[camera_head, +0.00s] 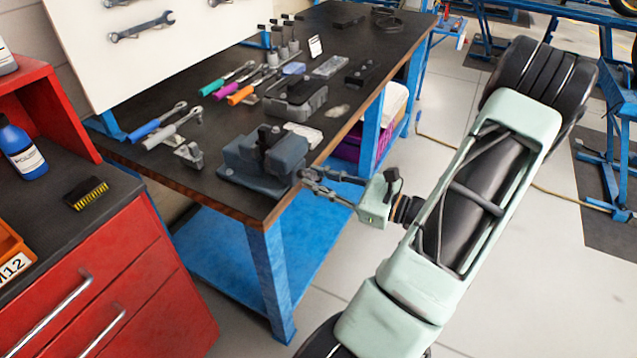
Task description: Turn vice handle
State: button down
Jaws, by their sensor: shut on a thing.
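A dark blue-grey bench vice (262,158) is mounted at the near right corner of the black-topped workbench (215,185). My gripper (308,178) reaches in from the right, level with the vice's right side at the bench edge. Its fingers are closed around the vice handle, which is mostly hidden by the fingers. My pale green arm extends from the gripper to the right and fills the right of the view.
Ratchets with coloured grips (240,93), a grey case (295,100) and other tools lie on the bench behind the vice. A red cabinet (100,280) stands at left with a blue bottle (22,150) and a brush (87,194). Clear floor (330,305) lies right of the bench.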

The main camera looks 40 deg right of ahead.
jog(key=n+b, duration=0.2)
jog(key=n, duration=0.1)
jog(key=n+b, duration=0.1)
jog(key=shift+f+n+b, duration=0.3)
jog(key=n+b, duration=0.2)
jog(key=shift+r+n, duration=0.1)
jog(key=shift+n, duration=0.2)
jog(key=shift+r+n+b, duration=0.1)
jog(key=shift+n+b, duration=0.2)
jog(key=shift+b, duration=0.25)
jog(key=shift+r+n, duration=0.1)
jog(key=shift+n, duration=0.2)
jog(key=c, duration=1.7)
grip_release()
jog(key=shift+c, duration=0.2)
